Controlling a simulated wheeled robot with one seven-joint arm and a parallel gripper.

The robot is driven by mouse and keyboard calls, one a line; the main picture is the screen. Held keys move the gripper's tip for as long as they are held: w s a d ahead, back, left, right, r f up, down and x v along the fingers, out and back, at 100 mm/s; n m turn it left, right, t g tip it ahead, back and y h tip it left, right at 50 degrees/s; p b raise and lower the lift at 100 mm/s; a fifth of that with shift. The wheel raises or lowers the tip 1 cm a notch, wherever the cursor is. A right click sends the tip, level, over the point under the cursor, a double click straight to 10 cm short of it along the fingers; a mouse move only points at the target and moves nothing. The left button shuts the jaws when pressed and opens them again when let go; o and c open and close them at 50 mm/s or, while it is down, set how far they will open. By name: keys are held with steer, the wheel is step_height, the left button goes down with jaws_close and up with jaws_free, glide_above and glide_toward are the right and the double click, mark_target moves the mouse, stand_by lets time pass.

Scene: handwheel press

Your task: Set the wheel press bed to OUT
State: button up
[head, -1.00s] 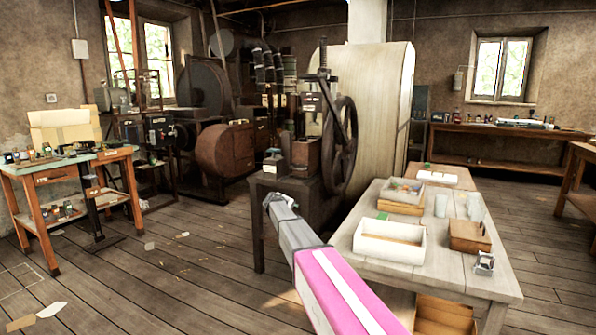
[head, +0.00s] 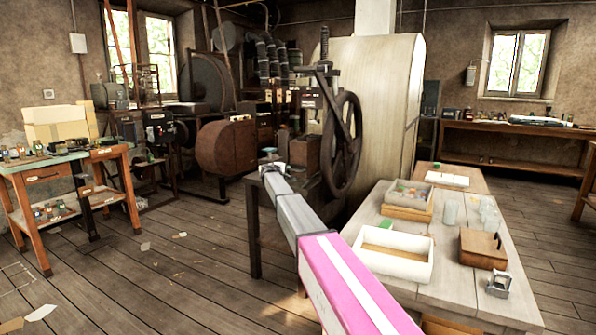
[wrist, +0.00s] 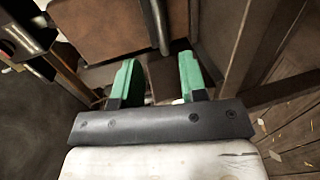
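The wheel press (head: 322,95) stands on a dark stand at the centre of the head view, with a large dark handwheel (head: 342,145) on its right side. A brown block (head: 305,157) sits at its base. I cannot tell which part is the bed or its setting. My gripper (wrist: 160,65) has two green fingers that are apart in the wrist view. A narrow brown part (wrist: 164,78) shows in the gap, not clearly touched. Beyond the fingers are a brown block (wrist: 105,28) and a dark rod (wrist: 155,25).
A wooden table (head: 462,285) with a white tray (head: 395,252), a brown box (head: 482,248) and glasses stands to the right. A workbench (head: 75,160) is at the left. Pale scraps lie on otherwise open floor at the left.

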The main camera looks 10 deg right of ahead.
mark_target(295, 170)
steer(key=x, duration=1)
steer(key=shift+w+d, duration=0.15)
steer(key=shift+w, duration=0.15)
jaws_close()
